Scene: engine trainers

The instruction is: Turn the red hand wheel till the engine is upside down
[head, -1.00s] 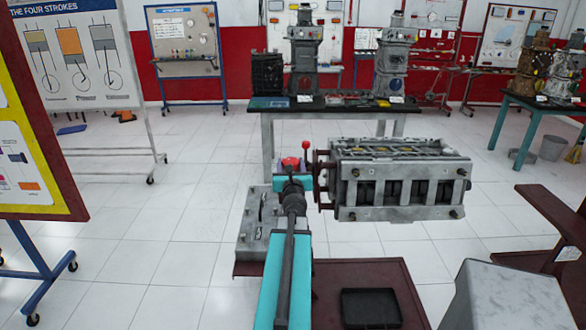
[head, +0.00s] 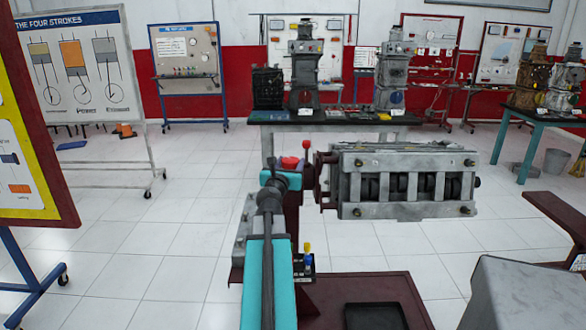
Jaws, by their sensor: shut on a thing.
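The grey engine block (head: 408,182) is held from its left end on a dark red stand (head: 325,175). Its long face with several dark openings is toward me, and a plain grey face is on top. The red hand wheel (head: 289,163) shows only as a small red part at the left of the engine, mostly hidden behind my arm. A lever with a red ball (head: 306,145) rises beside it. My gripper (head: 276,178) is at the wheel at the end of my arm, closed on it; its fingertips are hard to make out.
A black tray (head: 375,317) lies on the dark red base (head: 325,290) below. A grey box (head: 530,295) stands at lower right. A yellow-bordered board (head: 35,165) is close at left. A table with engine models (head: 330,117) stands behind. White floor lies open between.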

